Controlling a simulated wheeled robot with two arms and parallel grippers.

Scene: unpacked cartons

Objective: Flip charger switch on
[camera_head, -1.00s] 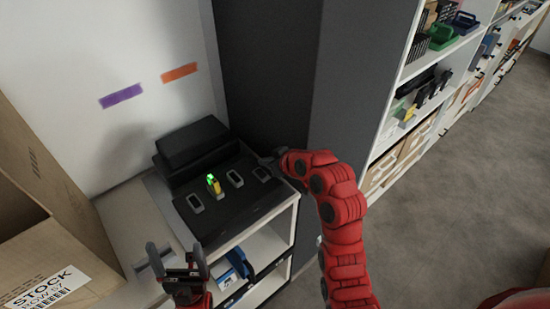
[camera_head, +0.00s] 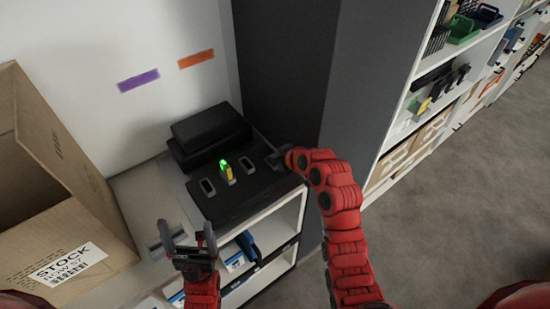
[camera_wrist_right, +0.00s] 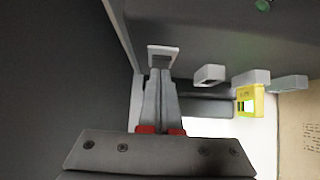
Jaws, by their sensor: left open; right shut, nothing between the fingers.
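The black charger (camera_head: 235,195) lies on top of a white shelf unit, with grey-rimmed bays in a row. A yellow device with a lit green top (camera_head: 227,172) stands in one bay; it also shows in the right wrist view (camera_wrist_right: 250,100). My right gripper (camera_head: 275,158) is at the charger's right end and covers that area in the head view. In the right wrist view its shut, empty fingers (camera_wrist_right: 160,75) point at a grey-rimmed bay (camera_wrist_right: 163,50); contact cannot be told. No switch is clearly discernible. My left gripper (camera_head: 187,235) is open and empty, in front of the shelf unit.
Black boxes (camera_head: 210,137) are stacked behind the charger. An open cardboard carton (camera_head: 60,190) stands at the left. A dark grey panel (camera_head: 285,70) rises just behind my right gripper. Stocked shelves (camera_head: 415,120) stand at the right, with clear floor (camera_head: 480,190) beyond.

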